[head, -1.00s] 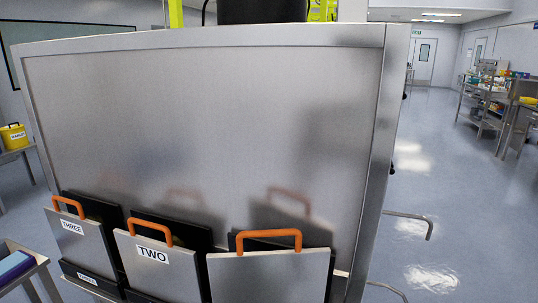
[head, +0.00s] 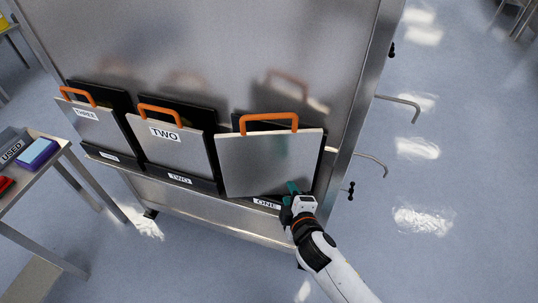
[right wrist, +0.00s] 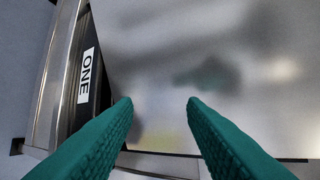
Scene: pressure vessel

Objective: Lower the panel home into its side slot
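A plain grey panel (head: 265,160) with an orange handle (head: 268,122) stands upright, slightly skewed, in front of the dark slot marked ONE (head: 267,203). I cannot tell how deep its lower edge sits. My right gripper (head: 293,187) is at the panel's lower right corner. In the right wrist view its teal fingers (right wrist: 160,103) are spread with nothing between them. They point at a smooth grey metal face (right wrist: 220,70), and the ONE label (right wrist: 87,75) is at left. Contact cannot be told. My left gripper is not in view.
Panel TWO (head: 175,145) and panel THREE (head: 95,122) stand in slots to the left. A side table (head: 65,150) with a blue and purple item (head: 37,153) is at far left. Bent metal rods (head: 400,100) stick out at the cabinet's right. Floor there is clear.

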